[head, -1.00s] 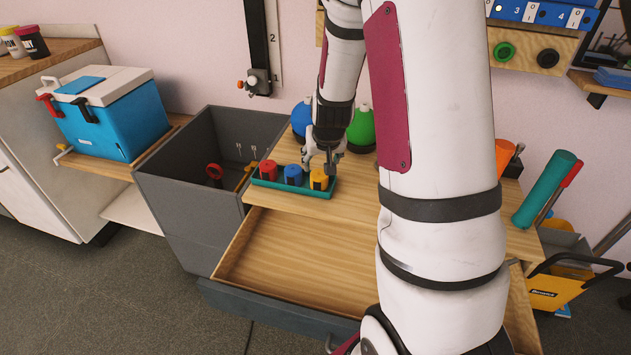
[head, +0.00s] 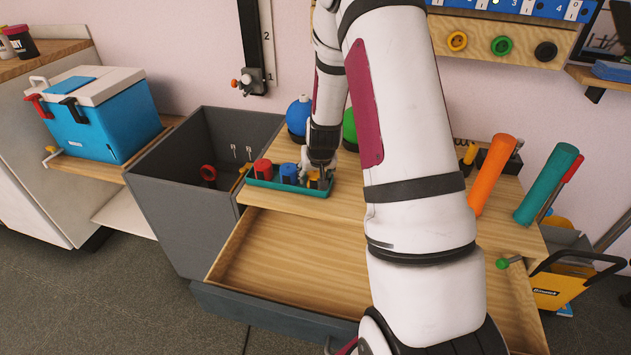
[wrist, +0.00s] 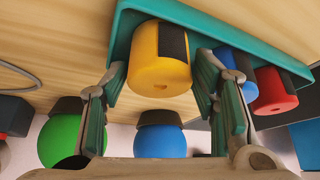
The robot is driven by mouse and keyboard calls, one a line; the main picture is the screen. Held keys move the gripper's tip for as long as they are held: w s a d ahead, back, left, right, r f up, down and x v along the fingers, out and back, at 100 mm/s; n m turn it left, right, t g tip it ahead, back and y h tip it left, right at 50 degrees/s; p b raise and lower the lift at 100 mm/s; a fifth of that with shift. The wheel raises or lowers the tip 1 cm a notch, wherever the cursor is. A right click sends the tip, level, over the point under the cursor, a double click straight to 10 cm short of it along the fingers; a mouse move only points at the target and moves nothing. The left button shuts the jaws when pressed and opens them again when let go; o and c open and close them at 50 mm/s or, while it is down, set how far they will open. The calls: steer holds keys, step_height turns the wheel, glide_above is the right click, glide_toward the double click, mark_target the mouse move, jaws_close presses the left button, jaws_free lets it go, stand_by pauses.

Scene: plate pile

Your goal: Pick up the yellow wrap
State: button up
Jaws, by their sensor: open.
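The yellow wrap (head: 312,184), a short yellow cylinder with a dark strip, stands in the right end of a teal tray (head: 290,190) on the wooden top. My gripper (head: 319,172) is over the tray's right end and partly hides it. In the wrist view the yellow wrap (wrist: 156,70) sits between the teal-padded fingers of my gripper (wrist: 160,85), which are open on either side of it. Small gaps seem to show, but contact cannot be told for sure.
A blue wrap (head: 289,174) and a red wrap (head: 262,169) stand in the same tray, the blue one close to my right finger in the wrist view. Blue (head: 299,117) and green (head: 350,128) rounded objects stand behind. An open drawer (head: 280,255) lies in front.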

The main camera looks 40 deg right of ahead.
steer(key=shift+r, duration=0.1)
steer(key=c, duration=0.9)
steer(key=shift+r, duration=0.1)
